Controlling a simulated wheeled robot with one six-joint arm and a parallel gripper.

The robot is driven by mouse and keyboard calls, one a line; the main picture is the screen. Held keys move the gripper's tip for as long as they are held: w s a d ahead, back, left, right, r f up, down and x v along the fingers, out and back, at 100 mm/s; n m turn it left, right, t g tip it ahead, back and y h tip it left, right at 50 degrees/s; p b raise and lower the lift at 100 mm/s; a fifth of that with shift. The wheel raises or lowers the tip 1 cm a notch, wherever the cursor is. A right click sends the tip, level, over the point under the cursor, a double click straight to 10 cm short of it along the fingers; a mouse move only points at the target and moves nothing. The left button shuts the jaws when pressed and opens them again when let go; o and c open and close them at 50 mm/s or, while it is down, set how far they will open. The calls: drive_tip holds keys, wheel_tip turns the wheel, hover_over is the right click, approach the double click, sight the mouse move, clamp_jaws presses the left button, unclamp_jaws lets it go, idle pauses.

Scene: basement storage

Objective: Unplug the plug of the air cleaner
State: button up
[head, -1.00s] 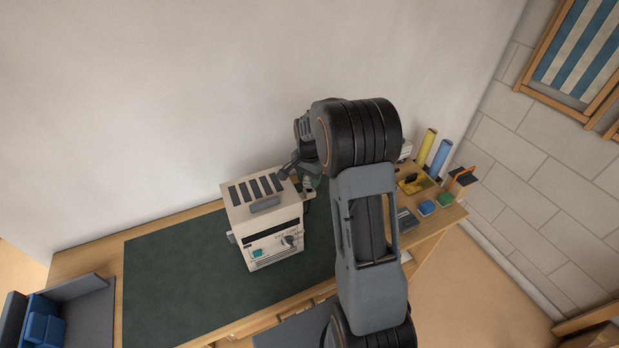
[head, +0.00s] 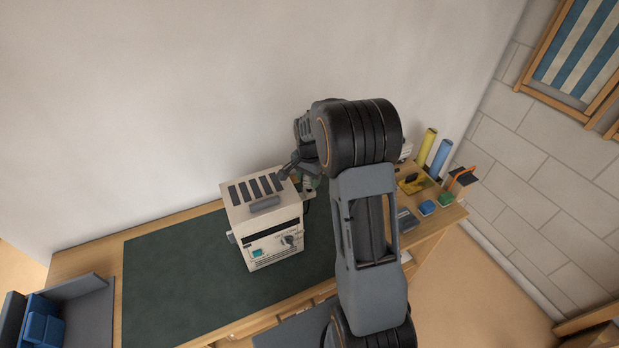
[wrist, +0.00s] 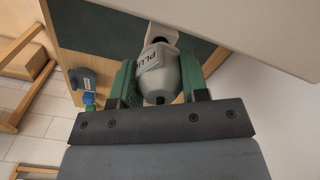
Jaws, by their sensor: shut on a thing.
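The air cleaner (head: 270,225) is a cream box with dark slots on top and a knob and a teal patch on its front. It stands on the dark green mat. The grey plug (wrist: 158,72), lettered "PLU", sits between the green fingers of my gripper (wrist: 158,82) in the wrist view, and they are shut on it. A white socket piece (wrist: 161,33) is right at the plug's far end. I cannot tell whether the plug's pins are in it. In the head view my gripper is mostly hidden by my arm, just right of the air cleaner's back corner.
The dark green mat (head: 165,270) is clear left of the air cleaner. A yellow tube (head: 426,147), a blue tube (head: 441,157) and small coloured blocks stand at the desk's right end. A wall rises close behind the desk. A blue item (head: 42,322) lies in a grey tray at lower left.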

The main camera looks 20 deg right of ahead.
drive_tip(key=shift+f+b, duration=0.75)
drive_tip(key=shift+f, duration=0.4)
drive_tip(key=shift+r, duration=0.3)
drive_tip(key=shift+r+p, duration=0.65)
drive_tip(key=shift+r, duration=0.05)
drive_tip(key=shift+f+b, duration=0.8)
drive_tip(key=shift+f, duration=0.1)
idle(1.1)
drive_tip(key=o, duration=1.1)
wheel_tip(320, 180, up, 14)
drive_tip(key=shift+f+b, duration=0.1)
drive_tip(key=shift+b, duration=0.55)
